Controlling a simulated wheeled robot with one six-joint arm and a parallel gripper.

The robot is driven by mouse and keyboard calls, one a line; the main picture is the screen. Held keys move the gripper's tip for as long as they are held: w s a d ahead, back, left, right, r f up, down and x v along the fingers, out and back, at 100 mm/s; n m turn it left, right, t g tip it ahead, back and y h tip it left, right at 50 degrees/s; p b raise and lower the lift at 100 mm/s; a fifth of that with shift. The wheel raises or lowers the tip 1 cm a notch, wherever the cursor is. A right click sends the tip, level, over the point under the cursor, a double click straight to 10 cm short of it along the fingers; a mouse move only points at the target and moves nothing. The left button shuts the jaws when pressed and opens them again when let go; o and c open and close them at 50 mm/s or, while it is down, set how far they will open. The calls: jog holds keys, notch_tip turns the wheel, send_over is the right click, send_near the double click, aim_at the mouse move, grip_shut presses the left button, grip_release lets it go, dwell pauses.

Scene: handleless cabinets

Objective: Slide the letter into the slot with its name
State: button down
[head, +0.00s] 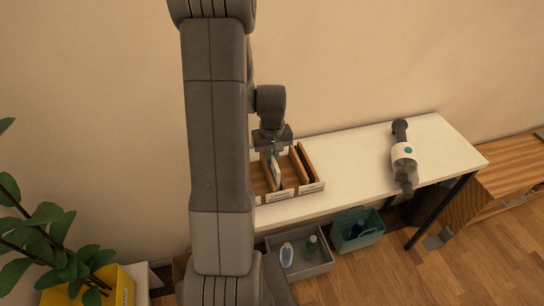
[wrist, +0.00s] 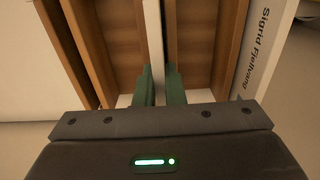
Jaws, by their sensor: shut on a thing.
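A wooden letter sorter (head: 309,190) with upright dividers and white name labels on its front stands on the white table. My gripper (head: 271,151) is over the sorter, pointing down. In the wrist view its green fingertips (wrist: 161,88) are shut on a thin white letter (wrist: 153,45), seen edge-on. The letter (head: 276,172) is upright between wooden dividers; how deep it sits is unclear. One label (wrist: 262,48) at the right of the wrist view reads "Sigrid Fjellvang". The other labels are too small to read, and my arm hides the sorter's left part.
The white table (head: 355,160) is clear between the sorter and a grey-and-white device (head: 403,158) on the right. A grey bin (head: 312,268) and a teal bin (head: 358,238) with items stand below. A plant (head: 45,240) is at the left, a wooden cabinet (head: 505,175) at the right.

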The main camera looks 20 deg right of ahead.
jog(key=shift+f, duration=0.2)
jog(key=shift+f, duration=0.2)
jog(key=c, duration=1.5)
grip_release()
notch_tip(320, 180, up, 12)
jog(key=shift+r+b, duration=0.25)
jog(key=shift+b, duration=0.15)
